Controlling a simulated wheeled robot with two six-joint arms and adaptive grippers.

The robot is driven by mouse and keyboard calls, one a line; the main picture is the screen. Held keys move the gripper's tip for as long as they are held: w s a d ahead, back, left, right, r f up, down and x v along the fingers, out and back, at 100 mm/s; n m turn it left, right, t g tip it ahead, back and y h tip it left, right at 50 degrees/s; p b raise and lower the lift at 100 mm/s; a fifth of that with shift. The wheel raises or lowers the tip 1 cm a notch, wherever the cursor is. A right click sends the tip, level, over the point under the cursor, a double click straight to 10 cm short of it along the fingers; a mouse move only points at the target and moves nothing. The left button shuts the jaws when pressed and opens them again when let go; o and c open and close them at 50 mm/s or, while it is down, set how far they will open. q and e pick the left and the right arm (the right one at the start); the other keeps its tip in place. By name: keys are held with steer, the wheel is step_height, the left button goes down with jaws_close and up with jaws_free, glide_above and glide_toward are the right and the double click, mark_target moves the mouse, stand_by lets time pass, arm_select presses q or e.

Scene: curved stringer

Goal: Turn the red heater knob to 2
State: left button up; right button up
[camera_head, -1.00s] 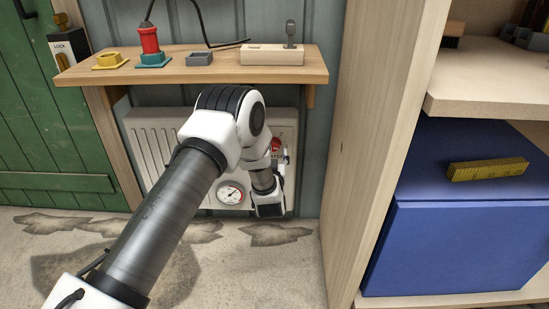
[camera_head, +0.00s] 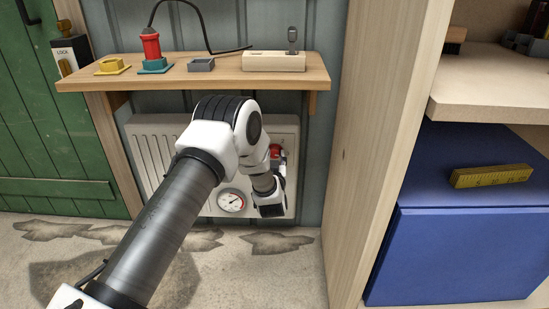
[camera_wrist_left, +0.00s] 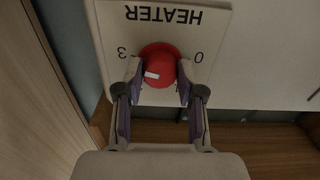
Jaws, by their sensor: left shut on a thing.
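The red heater knob (camera_wrist_left: 158,66) sits on a pale panel marked HEATER, which appears upside down in the left wrist view. A 3 shows left of the knob and a 0 right of it. A short white mark on the knob lies left of its centre, toward the lower left. The 2 is not visible. My left gripper (camera_wrist_left: 157,78) is shut on the knob, with one finger on each side. In the head view, the knob (camera_head: 276,152) is partly hidden by my left gripper (camera_head: 278,164). My right gripper is not in view.
The white radiator (camera_head: 150,150) with a round gauge (camera_head: 231,201) stands behind my arm. A wooden shelf (camera_head: 225,76) with small fixtures hangs above it. A tall wooden side panel (camera_head: 375,160) stands close on the right, beside a blue box (camera_head: 450,250).

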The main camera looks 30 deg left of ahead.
arm_select(q)
steer(key=n, duration=0.3)
steer(key=shift+p, duration=0.3)
steer(key=n, duration=0.3)
steer(key=shift+n, duration=0.3)
steer(key=n, duration=0.3)
steer(key=shift+n, duration=2)
steer(key=o, duration=1.1)
steer(key=shift+o, duration=0.2)
